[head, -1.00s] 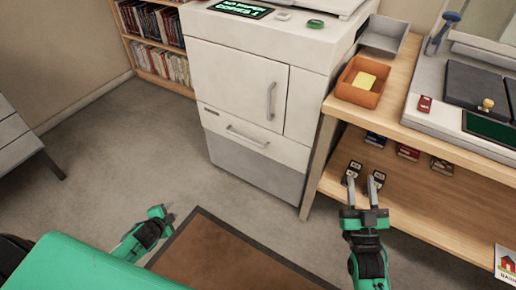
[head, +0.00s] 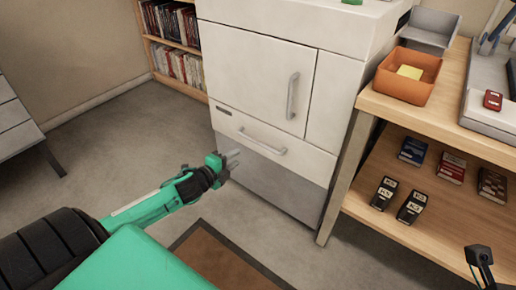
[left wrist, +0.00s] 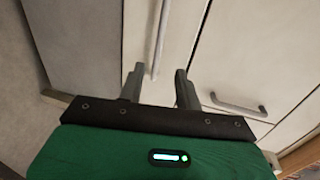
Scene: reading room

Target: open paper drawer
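The paper drawer (head: 258,135) is the white front panel under the door of the white copier, and it is shut. Its grey bar handle (head: 262,142) runs across its front. My left gripper (head: 232,161) is open and empty, in front of the drawer and a little left of and below the handle. In the left wrist view, which is turned sideways, the open fingers (left wrist: 160,85) point at the drawer handle (left wrist: 162,40), which lines up with the gap between them. My right gripper (head: 480,257) shows only partly at the bottom right; its fingers cannot be made out.
The copier door (head: 255,75) above has its own upright handle (head: 292,96). A wooden shelf unit (head: 440,118) with an orange tray (head: 408,75) stands close on the right. A brown mat (head: 225,258) lies in front. The floor left of the copier is clear.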

